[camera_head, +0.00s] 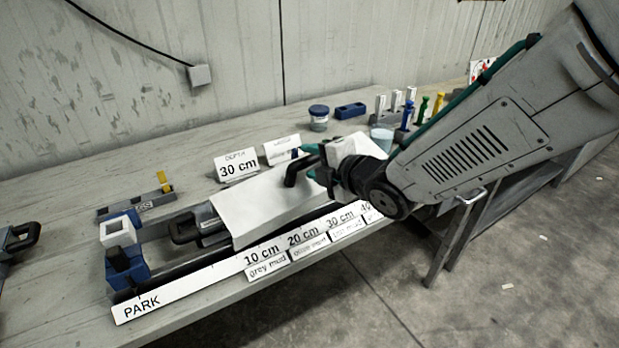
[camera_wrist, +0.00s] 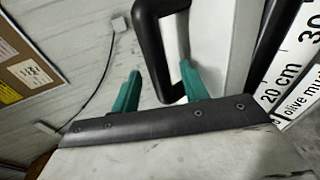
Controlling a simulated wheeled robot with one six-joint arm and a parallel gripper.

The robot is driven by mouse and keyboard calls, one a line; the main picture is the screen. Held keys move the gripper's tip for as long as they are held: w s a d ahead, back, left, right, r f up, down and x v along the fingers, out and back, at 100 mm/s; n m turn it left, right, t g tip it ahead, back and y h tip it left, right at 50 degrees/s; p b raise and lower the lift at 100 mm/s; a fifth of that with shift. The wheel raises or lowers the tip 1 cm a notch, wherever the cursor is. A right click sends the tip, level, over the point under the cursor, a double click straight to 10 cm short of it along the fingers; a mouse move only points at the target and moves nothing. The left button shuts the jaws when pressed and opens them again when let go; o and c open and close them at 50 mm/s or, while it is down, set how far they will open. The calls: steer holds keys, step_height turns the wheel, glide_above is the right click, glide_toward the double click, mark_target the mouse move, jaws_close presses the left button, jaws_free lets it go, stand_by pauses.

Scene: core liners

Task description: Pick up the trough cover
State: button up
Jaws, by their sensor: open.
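The trough cover (camera_head: 250,212) is a white plate lying over the long trough along the front of the bench. A black handle (camera_head: 290,173) stands up from it near its right end. My gripper (camera_head: 313,172) is at this handle, with green fingers. In the wrist view the two green fingers of my gripper (camera_wrist: 160,70) are apart, with the black handle (camera_wrist: 148,45) between them. Contact with the handle cannot be told. The white cover (camera_wrist: 212,45) also shows there behind the right finger. My wrist hides the trough's right part in the head view.
A PARK and centimetre scale strip (camera_head: 190,285) runs along the front edge, with mud labels. A DEPTH 30 cm card (camera_head: 237,165) stands behind the cover. A blue block with a white square (camera_head: 120,235) is at the trough's left end. A blue-lidded jar (camera_head: 318,118) stands at the back.

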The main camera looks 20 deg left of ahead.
steer(key=shift+x, duration=1)
jaws_close()
